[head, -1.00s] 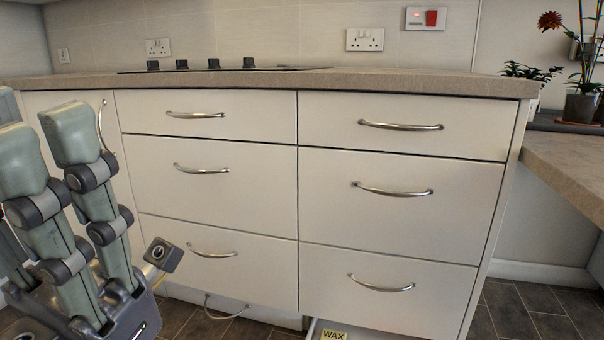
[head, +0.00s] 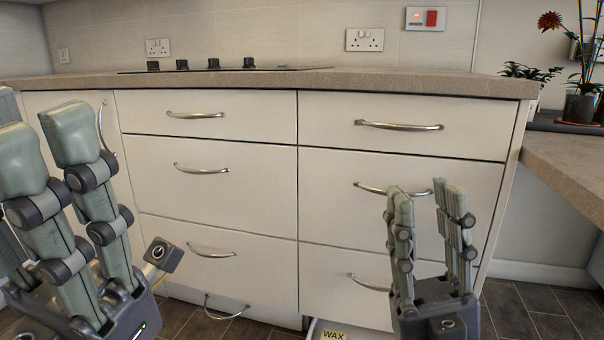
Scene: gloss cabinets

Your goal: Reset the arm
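My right gripper (head: 422,200) is in front of the right-hand drawers. Its grey-green fingers point up and stand apart with nothing between them, so it is open. It partly covers the handles of the middle and lower right drawers; I cannot tell if it touches the cabinet. My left gripper (head: 45,150) is large and close at the left edge. Its fingers are extended and spread, with nothing held, and part of it is cut off by the frame.
A low compartment with a WAX label (head: 333,335) shows at the bottom edge. The worktop (head: 420,82) carries a hob (head: 230,69). Potted plants (head: 580,105) stand at the right. Dark floor (head: 535,310) is clear at lower right.

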